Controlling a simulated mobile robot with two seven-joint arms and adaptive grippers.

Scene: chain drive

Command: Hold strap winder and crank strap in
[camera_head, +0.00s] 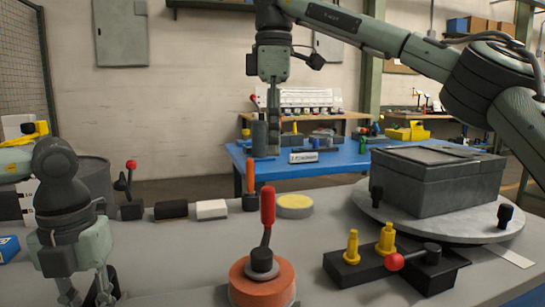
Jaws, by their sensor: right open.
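I cannot tell for sure which device is the strap winder. A black block (345,267) with two yellow pegs and a red-knobbed crank (396,262) lies on the grey table at the front right. An orange drum (258,286) with a black hub and upright red handle (267,206) stands at the front middle. A pale flat strip, perhaps the strap (510,256), lies by the turntable. My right gripper (266,148) hangs open and empty, high above the table's back edge. My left gripper (88,296) is low at the left front, fingers apart, tips near the picture's lower edge.
A grey lidded box (438,180) sits on a round turntable (375,212) with black knobs at the right. A yellow-topped disc (295,206), white block (211,209), dark block (171,209) and red-knobbed lever (131,190) line the back. The middle-left table is clear.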

